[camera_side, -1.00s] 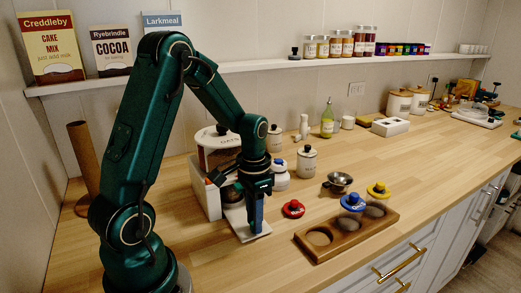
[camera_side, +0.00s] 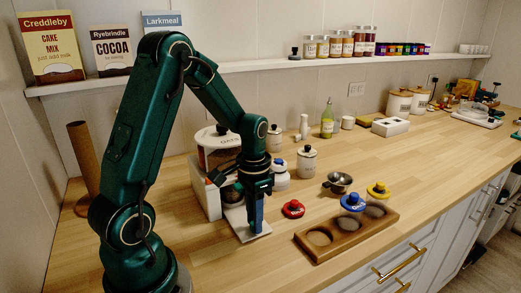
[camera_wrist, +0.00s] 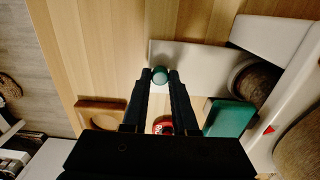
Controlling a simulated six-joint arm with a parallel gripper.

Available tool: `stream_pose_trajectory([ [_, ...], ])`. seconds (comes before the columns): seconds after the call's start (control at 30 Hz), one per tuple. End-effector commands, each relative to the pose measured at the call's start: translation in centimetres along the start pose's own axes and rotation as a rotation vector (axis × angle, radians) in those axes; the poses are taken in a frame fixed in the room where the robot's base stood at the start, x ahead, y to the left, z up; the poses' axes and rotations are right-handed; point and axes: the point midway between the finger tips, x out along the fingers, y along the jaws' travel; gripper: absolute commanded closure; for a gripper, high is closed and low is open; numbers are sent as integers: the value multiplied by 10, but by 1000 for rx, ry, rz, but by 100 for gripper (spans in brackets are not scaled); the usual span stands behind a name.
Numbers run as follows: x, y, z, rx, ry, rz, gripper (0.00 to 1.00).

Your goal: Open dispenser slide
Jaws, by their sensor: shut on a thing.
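The dispenser stands on the counter beside my arm, with a round container (camera_side: 218,155) on top, a white body (camera_side: 206,194) and a white base plate (camera_side: 235,225). My gripper (camera_side: 257,220) points down in front of it, over the base plate. In the wrist view my gripper (camera_wrist: 160,80) has its two dark fingers closed on a small round green knob (camera_wrist: 160,75). A flat green piece (camera_wrist: 229,118), perhaps part of the slide, shows to the right of the fingers. My arm and gripper hide part of the dispenser's front.
A red-lidded item (camera_side: 293,209) lies just right of the base plate. A brown tube (camera_side: 84,160) stands left.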

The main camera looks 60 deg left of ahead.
Motion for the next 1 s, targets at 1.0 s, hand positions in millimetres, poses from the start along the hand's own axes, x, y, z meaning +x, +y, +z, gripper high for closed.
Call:
stream_pose_trajectory([
  [1.0, -1, 137, -3, 4, 9, 1, 100],
])
